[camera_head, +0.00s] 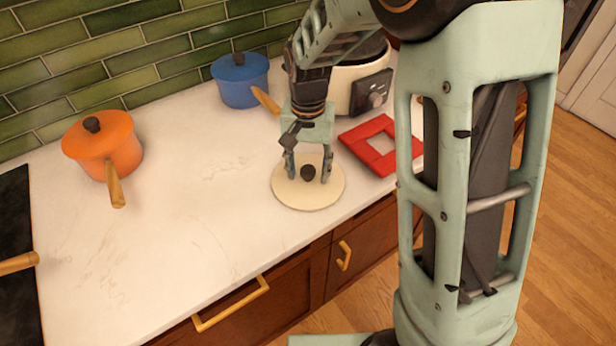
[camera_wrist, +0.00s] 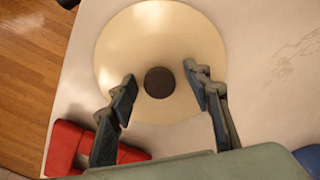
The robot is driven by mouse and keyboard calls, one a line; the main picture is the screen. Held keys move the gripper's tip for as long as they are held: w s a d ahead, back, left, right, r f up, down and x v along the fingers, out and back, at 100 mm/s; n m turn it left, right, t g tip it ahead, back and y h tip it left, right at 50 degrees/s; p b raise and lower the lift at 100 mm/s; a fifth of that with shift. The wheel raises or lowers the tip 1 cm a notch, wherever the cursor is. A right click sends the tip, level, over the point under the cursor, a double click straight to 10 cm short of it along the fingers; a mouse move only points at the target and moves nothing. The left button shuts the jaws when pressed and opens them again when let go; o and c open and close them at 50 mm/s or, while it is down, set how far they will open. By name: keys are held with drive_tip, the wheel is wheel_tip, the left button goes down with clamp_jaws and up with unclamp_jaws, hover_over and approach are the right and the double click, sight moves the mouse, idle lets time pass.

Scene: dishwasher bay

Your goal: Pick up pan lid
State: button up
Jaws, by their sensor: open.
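The pan lid (camera_head: 291,197) is a round cream disc with a dark knob (camera_head: 308,172), lying on the white counter near its front edge. My gripper (camera_head: 309,176) is open above the lid, with one finger on each side of the knob. In the wrist view the lid (camera_wrist: 160,40) fills the upper middle, and its knob (camera_wrist: 159,82) sits between the tips of my open gripper (camera_wrist: 160,82). The fingers look apart from the knob on both sides. Whether the fingertips touch the lid's surface cannot be told.
A red square frame-like trivet (camera_head: 352,142) lies just right of the lid. A cream cooker (camera_head: 342,90) and a blue pot (camera_head: 240,82) stand behind. An orange pan (camera_head: 104,150) and a black hob (camera_head: 20,250) are at left. The counter between is clear.

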drive_tip(key=shift+c, duration=0.3)
clamp_jaws()
drive_tip(key=shift+r, duration=0.2)
